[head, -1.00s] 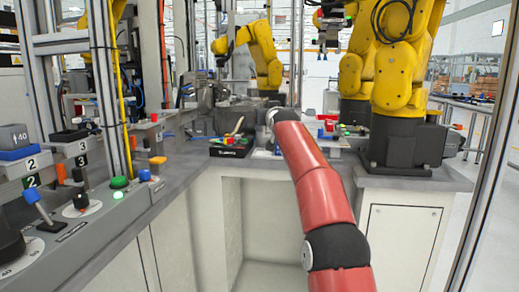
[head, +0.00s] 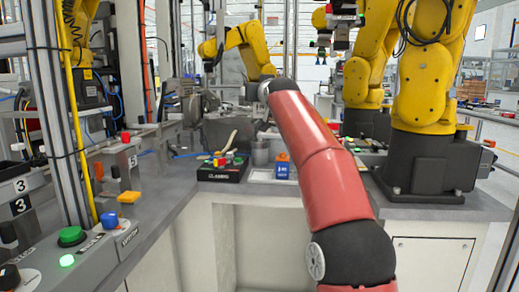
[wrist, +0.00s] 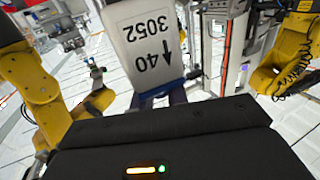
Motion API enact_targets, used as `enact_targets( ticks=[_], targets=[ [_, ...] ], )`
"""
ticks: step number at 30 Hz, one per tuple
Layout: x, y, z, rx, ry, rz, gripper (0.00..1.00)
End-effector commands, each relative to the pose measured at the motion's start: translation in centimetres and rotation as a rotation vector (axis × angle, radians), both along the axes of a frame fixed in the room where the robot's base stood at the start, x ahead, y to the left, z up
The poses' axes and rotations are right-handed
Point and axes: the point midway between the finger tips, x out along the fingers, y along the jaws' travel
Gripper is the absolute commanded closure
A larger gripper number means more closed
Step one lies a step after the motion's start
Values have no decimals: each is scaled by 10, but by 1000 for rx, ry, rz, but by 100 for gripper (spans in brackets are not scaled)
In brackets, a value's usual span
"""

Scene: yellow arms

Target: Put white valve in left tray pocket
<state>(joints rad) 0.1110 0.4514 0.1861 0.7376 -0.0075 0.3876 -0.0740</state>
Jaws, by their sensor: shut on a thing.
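A white block-like part (wrist: 148,45), which I take for the white valve, fills the upper middle of the wrist view. It bears upside-down markings "3052", "40" and an arrow. My gripper (wrist: 160,96) is shut on it; the black gripper body covers the lower part of that view, and the fingertips are mostly hidden. In the head view my red arm reaches away, and its end, with the gripper and the valve, is not visible. A pale, low tray-like surface (head: 262,175) lies on the far counter; its pockets cannot be made out.
A black box (head: 222,173) holding small coloured items stands on the far counter. Yellow robot arms (head: 425,70) stand at right. A control panel (head: 75,245) is at left.

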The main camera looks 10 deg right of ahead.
Motion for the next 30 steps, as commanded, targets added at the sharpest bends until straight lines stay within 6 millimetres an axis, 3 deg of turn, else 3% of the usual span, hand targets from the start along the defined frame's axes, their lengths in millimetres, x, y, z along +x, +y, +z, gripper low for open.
enact_targets(
  ticks=[4,6,12,27,30],
  targets=[
    [-1,-1,-28,0,5,-2,100],
    [0,-1,-53,1,5,-1,100],
    [0,-1,-102,0,4,-2,100],
    [0,-1,-162,0,2,-1,100],
    [0,0,-166,0,1,0,100]
  ],
)
